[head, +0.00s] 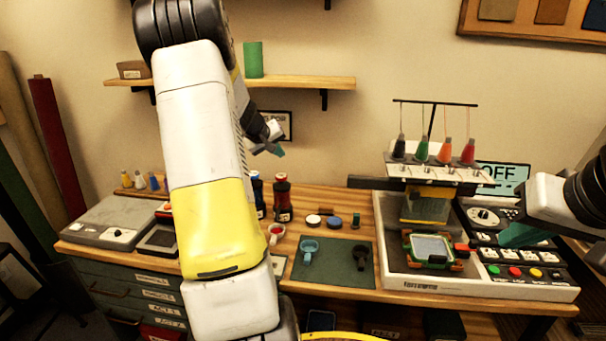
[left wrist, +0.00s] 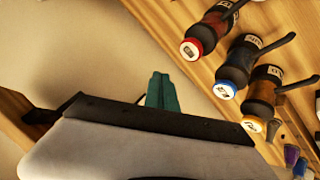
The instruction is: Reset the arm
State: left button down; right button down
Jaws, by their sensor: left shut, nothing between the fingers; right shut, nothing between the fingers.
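My left arm (head: 215,170) is raised and bent across the left-middle of the head view, with white and yellow links. My left gripper (head: 277,149) is up in front of the wall, above the back of the table and below the shelf. Its teal fingers (left wrist: 162,92) are together and empty in the left wrist view. My right gripper (head: 515,236) comes in from the right edge of the head view, in front of the machine's control panel. Its teal fingers are shut and hold nothing. I cannot tell whether it touches the panel.
Bottles (head: 282,198) stand at the table's back; several show in the left wrist view (left wrist: 209,33). A dark green mat (head: 335,278) holds two small cups. An embroidery machine (head: 430,210) with coloured spools stands right. A wooden shelf (head: 310,83) is above my left gripper.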

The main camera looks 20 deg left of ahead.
dwell(0.4)
pick_arm(q)
jog(key=s+d+r+m+h, duration=0.1)
jog(key=s+d+r, duration=0.25)
jog(key=d, duration=0.25)
jog(key=s+d+r+m+g, duration=0.1)
jog(key=s+d+r+m, duration=0.1)
jog(key=s+d+r, duration=0.3)
jog(key=s+d+r+m+h, duration=0.1)
jog(key=s+d+r, duration=0.1)
jog(key=d, duration=0.5)
jog(key=s+d+m+g, duration=0.1)
jog(key=s+d, duration=0.4)
jog(key=s, duration=0.7)
jog(key=s+d+m+g, duration=0.1)
jog(key=s+d+m, duration=0.2)
jog(key=s, duration=0.9)
jog(key=shift+d+f+m+y, duration=0.2)
jog(key=shift+d+m+y, duration=0.1)
jog(key=shift+d, duration=0.6)
